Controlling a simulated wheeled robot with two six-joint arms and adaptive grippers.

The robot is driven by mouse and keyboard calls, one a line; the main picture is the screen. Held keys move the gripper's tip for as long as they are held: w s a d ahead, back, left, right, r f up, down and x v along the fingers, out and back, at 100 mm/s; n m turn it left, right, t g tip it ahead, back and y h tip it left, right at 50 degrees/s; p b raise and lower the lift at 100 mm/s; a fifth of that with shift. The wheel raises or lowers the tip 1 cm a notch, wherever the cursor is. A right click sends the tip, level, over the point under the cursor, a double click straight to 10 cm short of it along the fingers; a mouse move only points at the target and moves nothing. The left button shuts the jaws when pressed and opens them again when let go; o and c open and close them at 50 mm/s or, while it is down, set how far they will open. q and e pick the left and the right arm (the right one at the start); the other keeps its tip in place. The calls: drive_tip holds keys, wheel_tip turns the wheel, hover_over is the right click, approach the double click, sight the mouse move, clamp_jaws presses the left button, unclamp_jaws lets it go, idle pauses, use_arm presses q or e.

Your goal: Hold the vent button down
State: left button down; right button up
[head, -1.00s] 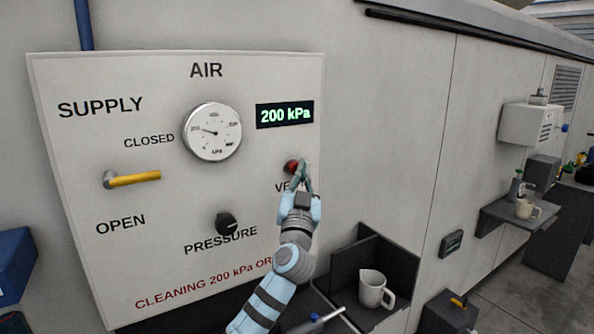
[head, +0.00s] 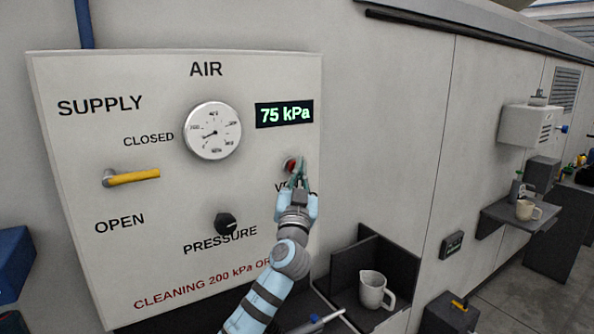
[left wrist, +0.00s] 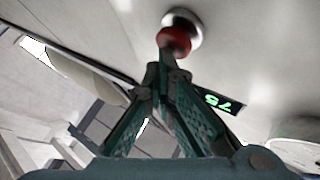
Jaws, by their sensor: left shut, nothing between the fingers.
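The red vent button (head: 291,166) is on the right side of the white AIR panel (head: 90,260), above its partly covered label. In the left wrist view the red button (left wrist: 174,38) sits in a silver collar. My left gripper (head: 300,164) is shut and empty, its fingertips at the button; the left wrist view shows the tips (left wrist: 167,58) meeting its red face. The display (head: 284,114) reads 75 kPa. The round gauge (head: 213,131) has its needle pointing to the lower left. My right gripper is not in view.
The yellow supply lever (head: 135,178) lies horizontal, between CLOSED and OPEN. A black pressure knob (head: 226,223) is below the gauge. A beige mug (head: 374,289) stands in a dark holder at the lower right of the panel.

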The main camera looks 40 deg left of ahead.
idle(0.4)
use_arm(q)
drive_tip(key=shift+s+d, duration=0.25)
drive_tip(key=shift+d, duration=0.55)
drive_tip(key=shift+s+d+p, duration=0.1)
drive_tip(key=shift+s+d, duration=0.15)
drive_tip(key=shift+d, duration=0.55)
drive_tip(key=shift+s+d+p, duration=0.1)
drive_tip(key=shift+s+d, duration=0.15)
drive_tip(key=shift+d, duration=0.6)
drive_tip(key=shift+s+d+p, duration=0.1)
drive_tip(key=shift+s+d, duration=0.15)
drive_tip(key=shift+d, duration=0.55)
